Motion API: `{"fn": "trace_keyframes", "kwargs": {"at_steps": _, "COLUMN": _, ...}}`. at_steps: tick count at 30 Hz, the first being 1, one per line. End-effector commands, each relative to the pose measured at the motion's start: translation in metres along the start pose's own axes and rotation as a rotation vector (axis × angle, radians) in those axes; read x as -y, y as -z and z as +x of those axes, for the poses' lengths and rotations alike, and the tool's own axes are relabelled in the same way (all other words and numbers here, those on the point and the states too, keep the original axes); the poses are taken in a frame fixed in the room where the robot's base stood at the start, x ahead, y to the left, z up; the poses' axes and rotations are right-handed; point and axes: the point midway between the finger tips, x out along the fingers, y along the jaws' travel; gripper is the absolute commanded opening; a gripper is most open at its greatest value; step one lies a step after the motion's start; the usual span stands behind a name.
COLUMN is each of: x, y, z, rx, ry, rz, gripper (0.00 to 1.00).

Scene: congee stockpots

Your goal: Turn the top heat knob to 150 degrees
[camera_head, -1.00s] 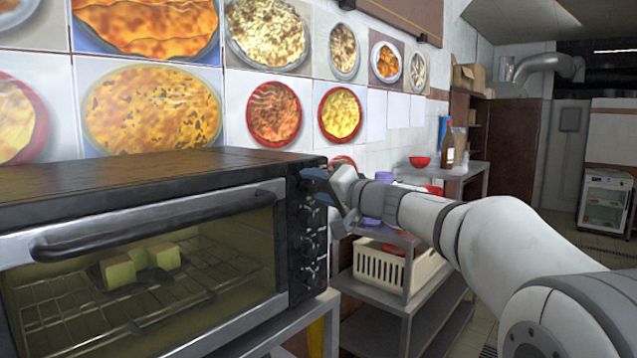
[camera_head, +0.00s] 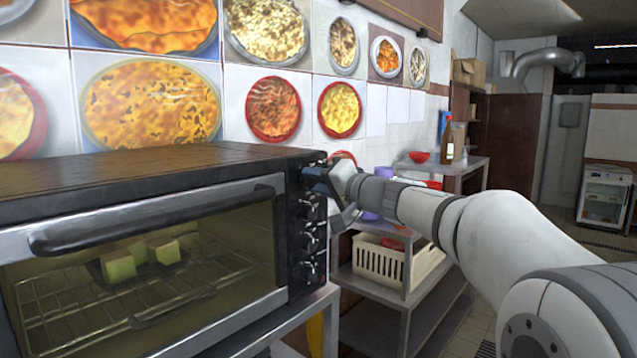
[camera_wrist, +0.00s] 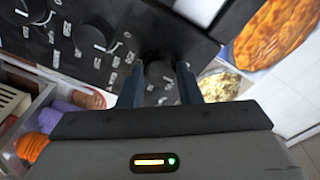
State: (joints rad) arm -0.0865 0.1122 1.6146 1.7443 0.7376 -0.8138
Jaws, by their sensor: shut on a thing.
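A black toaster oven (camera_head: 150,165) has a column of dark heat knobs on the right of its front. The top heat knob (camera_wrist: 160,74) sits between the two fingers of my gripper (camera_wrist: 164,82) in the wrist view. The fingers are closed on its sides. In the head view my gripper (camera_head: 318,180) reaches the top of the knob panel from the right and hides the top knob. The lower knobs (camera_head: 309,240) are free, and another knob (camera_wrist: 95,37) shows in the wrist view. The knob's setting is not readable.
Pale cubes (camera_head: 140,256) lie on the rack behind the oven's closed glass door, with its handle (camera_head: 150,222) across the top. A metal shelf (camera_head: 400,292) with a cream basket (camera_head: 378,260) stands to the right. Food pictures cover the wall behind.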

Motion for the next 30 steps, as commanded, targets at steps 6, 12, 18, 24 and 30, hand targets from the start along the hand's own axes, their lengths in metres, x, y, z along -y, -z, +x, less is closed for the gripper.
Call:
{"fn": "trace_keyframes", "kwargs": {"at_steps": 6, "x": -0.0012, "y": -0.0009, "z": 0.0001, "rx": 0.005, "ry": -0.007, "rz": 0.07, "gripper": 0.08}}
{"fn": "trace_keyframes", "kwargs": {"at_steps": 12, "x": -0.0015, "y": -0.001, "z": 0.0002, "rx": 0.013, "ry": -0.019, "rz": 0.214, "gripper": 0.08}}
{"fn": "trace_keyframes", "kwargs": {"at_steps": 18, "x": -0.001, "y": -0.0004, "z": 0.0005, "rx": 0.023, "ry": -0.034, "rz": 0.399, "gripper": 0.08}}
{"fn": "trace_keyframes", "kwargs": {"at_steps": 24, "x": -0.0009, "y": 0.0, "z": 0.0007, "rx": 0.034, "ry": -0.051, "rz": 0.589, "gripper": 0.08}}
{"fn": "trace_keyframes", "kwargs": {"at_steps": 30, "x": -0.0007, "y": 0.0003, "z": 0.0009, "rx": 0.045, "ry": -0.067, "rz": 0.779, "gripper": 0.08}}
